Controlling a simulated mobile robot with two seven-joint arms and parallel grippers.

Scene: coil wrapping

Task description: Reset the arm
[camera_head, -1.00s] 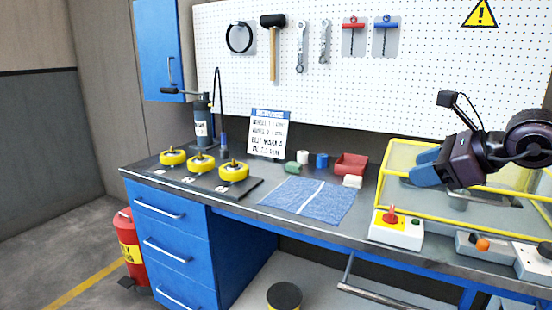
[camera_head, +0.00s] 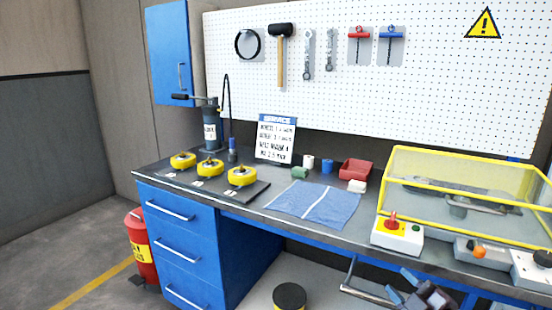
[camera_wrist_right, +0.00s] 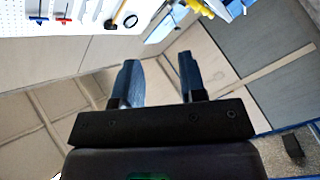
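My right gripper (camera_head: 412,285) is low at the bottom right of the head view, in front of the workbench edge and below the bench top. In the right wrist view its two blue fingers (camera_wrist_right: 162,82) stand apart with nothing between them. My left gripper is in neither view. The workbench (camera_head: 335,229) carries several yellow coil-like discs on a dark mat at the left, a blue cloth (camera_head: 312,203) in the middle and a yellow-framed clear guard box (camera_head: 470,160) at the right.
A red bin (camera_head: 355,169) and small items sit at the back. A red extinguisher (camera_head: 140,245) stands at left.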

